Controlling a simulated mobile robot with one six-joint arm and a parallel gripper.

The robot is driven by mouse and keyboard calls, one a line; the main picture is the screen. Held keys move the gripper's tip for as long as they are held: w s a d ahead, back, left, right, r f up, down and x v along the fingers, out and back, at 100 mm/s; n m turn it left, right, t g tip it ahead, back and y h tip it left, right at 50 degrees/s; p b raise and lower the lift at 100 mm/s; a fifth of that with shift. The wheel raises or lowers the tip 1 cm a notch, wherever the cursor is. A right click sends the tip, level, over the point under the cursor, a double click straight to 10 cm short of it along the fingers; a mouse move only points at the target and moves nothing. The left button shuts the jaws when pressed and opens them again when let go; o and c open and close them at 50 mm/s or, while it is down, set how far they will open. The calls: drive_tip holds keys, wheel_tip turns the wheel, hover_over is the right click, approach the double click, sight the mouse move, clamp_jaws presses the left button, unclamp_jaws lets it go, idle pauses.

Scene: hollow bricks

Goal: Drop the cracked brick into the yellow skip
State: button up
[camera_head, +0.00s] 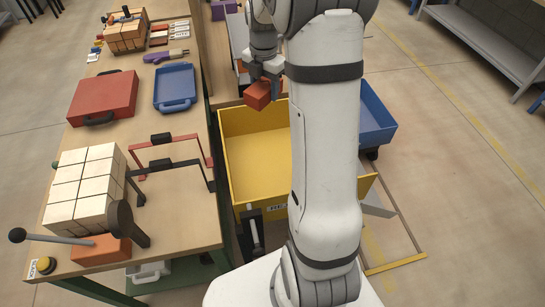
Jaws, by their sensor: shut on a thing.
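My gripper (264,74) is shut on an orange-red brick (258,95). The brick hangs tilted beneath the fingers, near the far edge of the yellow skip as seen from here. No crack can be made out on it at this size. The yellow skip (236,175) stands on the floor right of the workbench, open at the top, with its visible inside empty. My arm hides the skip's right part.
The workbench (185,235) on the left holds a pale block stack (82,188), red case (104,97), blue tray (175,87) and brick tongs (170,160). A blue bin (376,118) stands right of my arm. The floor at right is mostly clear.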

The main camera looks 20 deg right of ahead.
wheel_tip(320, 180, down, 4)
drive_tip(key=shift+f+b, duration=0.25)
drive_tip(key=shift+b, duration=1)
drive_tip(key=o, duration=1.4)
drive_tip(key=shift+a, duration=0.1)
wheel_tip(320, 180, up, 8)
drive_tip(key=shift+f+b, duration=0.25)
drive_tip(key=shift+b, duration=0.45)
drive_tip(key=shift+r, duration=0.15)
